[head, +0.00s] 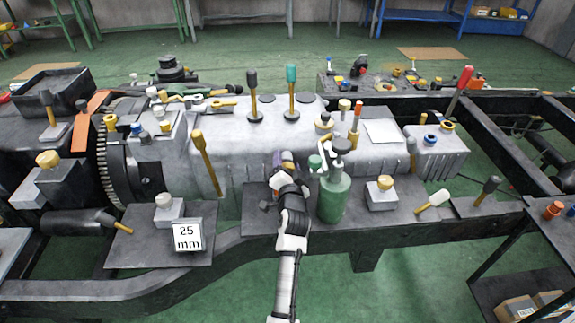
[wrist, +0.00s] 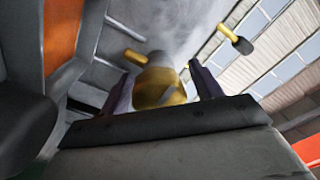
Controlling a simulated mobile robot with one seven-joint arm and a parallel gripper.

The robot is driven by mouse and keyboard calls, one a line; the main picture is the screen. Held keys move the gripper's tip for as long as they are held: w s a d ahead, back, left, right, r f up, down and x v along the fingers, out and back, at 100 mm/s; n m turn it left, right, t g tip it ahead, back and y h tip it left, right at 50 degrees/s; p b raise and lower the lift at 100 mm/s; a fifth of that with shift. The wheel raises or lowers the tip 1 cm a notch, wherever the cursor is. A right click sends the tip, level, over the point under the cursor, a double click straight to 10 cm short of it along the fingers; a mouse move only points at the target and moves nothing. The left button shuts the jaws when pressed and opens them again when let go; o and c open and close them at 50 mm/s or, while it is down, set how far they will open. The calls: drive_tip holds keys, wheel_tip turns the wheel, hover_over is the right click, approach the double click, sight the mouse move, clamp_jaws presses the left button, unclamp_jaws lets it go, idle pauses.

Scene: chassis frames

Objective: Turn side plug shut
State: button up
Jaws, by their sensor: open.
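My gripper (head: 284,163) is at the near side of the grey housing (head: 240,150) in the head view, left of the green bottle. In the wrist view its two dark purple fingers (wrist: 163,82) stand apart. A rounded brass-yellow plug (wrist: 158,90), likely the side plug, shows between them, with a grey face behind it. I cannot tell whether the fingers touch it. The lower part of the plug is hidden by the gripper body. In the head view the arm and gripper hide the plug.
A green bottle (head: 334,192) stands close to the right of my gripper. A yellow lever (head: 206,160) leans on the housing to the left. Two knobbed levers (head: 253,97) (head: 291,95) rise from the housing top. A "25 mm" block (head: 188,236) sits on the left plate.

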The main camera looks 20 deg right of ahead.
drive_tip(key=shift+s, duration=0.15)
drive_tip(key=shift+s+a+f, duration=0.1)
drive_tip(key=shift+s, duration=0.25)
drive_tip(key=b+v, duration=0.3)
drive_tip(key=v, duration=0.9)
drive_tip(key=shift+s+r, duration=0.2)
drive_tip(key=shift+s, duration=0.2)
drive_tip(key=shift+a, duration=0.15)
